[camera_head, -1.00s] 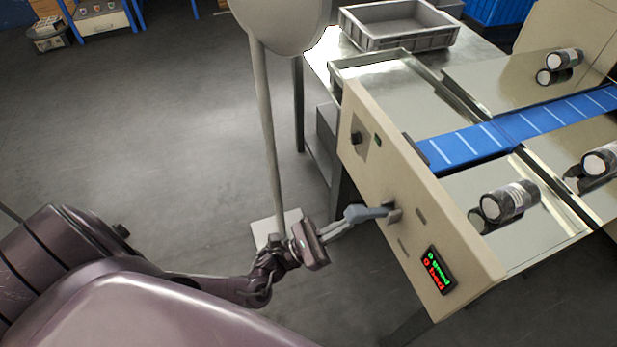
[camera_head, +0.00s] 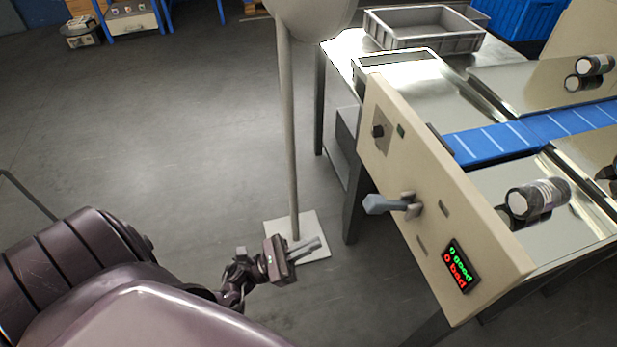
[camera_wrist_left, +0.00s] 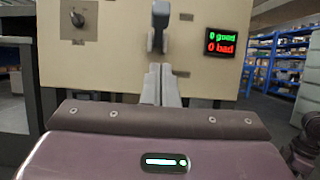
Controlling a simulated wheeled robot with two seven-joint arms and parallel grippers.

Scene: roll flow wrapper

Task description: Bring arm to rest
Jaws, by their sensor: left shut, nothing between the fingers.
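My left gripper (camera_head: 308,246) is shut and empty, held in the open space left of the machine's front panel. In the left wrist view its two fingers (camera_wrist_left: 161,86) lie together and point toward the panel. The machine's lever handle (camera_head: 385,204) juts out from the panel, clear of my fingers by a gap. In the left wrist view the lever (camera_wrist_left: 159,28) stands just above and beyond the fingertips. My right gripper is not seen.
The beige panel (camera_head: 412,165) carries a dark knob (camera_head: 378,131) and a display (camera_head: 457,266) reading 0 good, 0 bad. A blue belt (camera_head: 500,143) and dark rolls (camera_head: 538,198) lie behind it. A pole on a white base (camera_head: 318,243) stands beside my gripper. The left floor is clear.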

